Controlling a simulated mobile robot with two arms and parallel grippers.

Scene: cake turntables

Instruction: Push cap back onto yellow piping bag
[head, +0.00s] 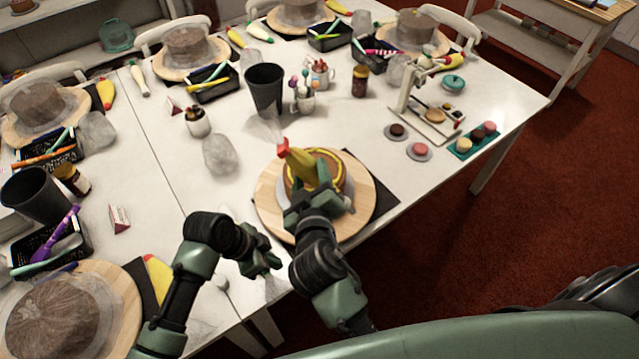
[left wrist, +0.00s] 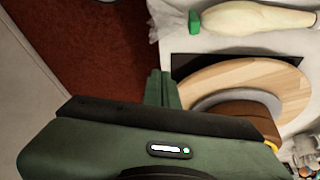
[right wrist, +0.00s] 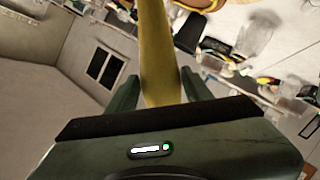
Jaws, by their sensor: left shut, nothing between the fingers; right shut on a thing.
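The yellow piping bag (head: 318,170) is in my right gripper (head: 308,198), over the cake on the wooden turntable (head: 268,205). Its upper end slants up and to the left, with a red piece (head: 283,147) there; I cannot tell whether this cap is fully seated. In the right wrist view the yellow bag (right wrist: 158,60) stands between the fingers of my right gripper (right wrist: 158,95). My left gripper (head: 268,264) is shut and empty, low at the table's front edge, left of the turntable. Its closed fingers show in the left wrist view (left wrist: 162,88).
A cream piping bag with a green end (left wrist: 255,18) lies beside the turntable in the left wrist view. A dark cup (head: 266,88) and a clear crumpled bag (head: 221,155) stand behind. The table between turntable and clear bag is free.

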